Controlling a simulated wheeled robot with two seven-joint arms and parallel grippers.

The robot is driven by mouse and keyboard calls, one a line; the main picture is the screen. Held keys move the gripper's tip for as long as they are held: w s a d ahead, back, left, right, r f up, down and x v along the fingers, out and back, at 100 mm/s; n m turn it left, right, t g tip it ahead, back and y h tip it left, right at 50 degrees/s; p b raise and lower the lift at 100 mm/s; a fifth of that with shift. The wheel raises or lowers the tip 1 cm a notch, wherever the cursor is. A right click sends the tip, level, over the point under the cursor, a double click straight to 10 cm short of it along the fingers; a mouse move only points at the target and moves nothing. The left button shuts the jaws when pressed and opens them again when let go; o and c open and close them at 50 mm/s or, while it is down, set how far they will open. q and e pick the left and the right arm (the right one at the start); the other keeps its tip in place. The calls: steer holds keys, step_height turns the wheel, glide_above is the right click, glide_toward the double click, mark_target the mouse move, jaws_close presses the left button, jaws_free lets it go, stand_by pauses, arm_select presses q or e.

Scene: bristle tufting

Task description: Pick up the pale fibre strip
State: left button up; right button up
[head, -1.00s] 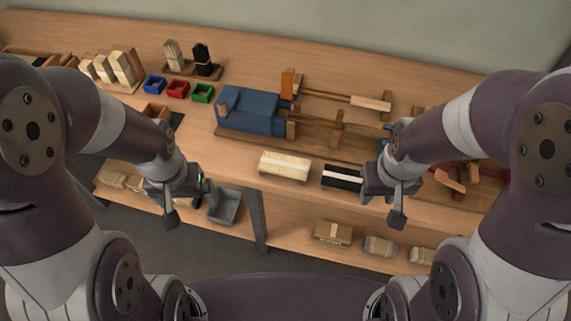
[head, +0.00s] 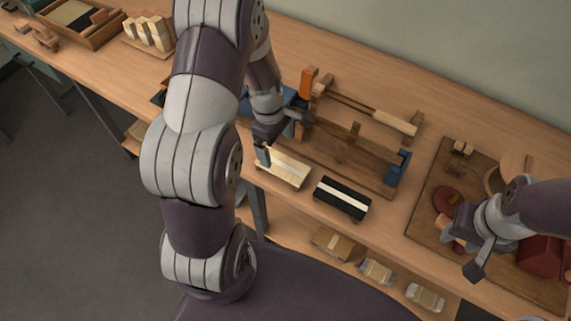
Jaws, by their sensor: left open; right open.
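The pale fibre strip (head: 284,171) is a cream, flat-topped bundle with a lighter band along it, lying near the bench's front edge. Beside it to the right is a similar black strip (head: 343,198) with a white band. My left gripper (head: 282,137) is open just above and behind the pale strip. One finger overlaps the strip's left end in the picture; I cannot tell whether it touches. My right gripper (head: 468,242) is open and empty over the brown board at the right.
A wooden clamp fixture (head: 345,150) with blue parts stands just behind the strips. A brown board (head: 425,215) with red pieces lies at the right. Wrapped packages (head: 333,243) lie on the lower shelf. Pale blocks (head: 150,32) stand at the far left.

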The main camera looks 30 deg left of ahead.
mark_target(282, 163)
arm_select(q)
steer(key=f, duration=0.3)
steer(key=d+f, duration=0.1)
steer(key=f, duration=0.2)
steer(key=shift+d+f, duration=0.1)
steer(key=shift+f, duration=0.35)
steer(key=shift+r, duration=0.1)
steer(key=c, duration=1.1)
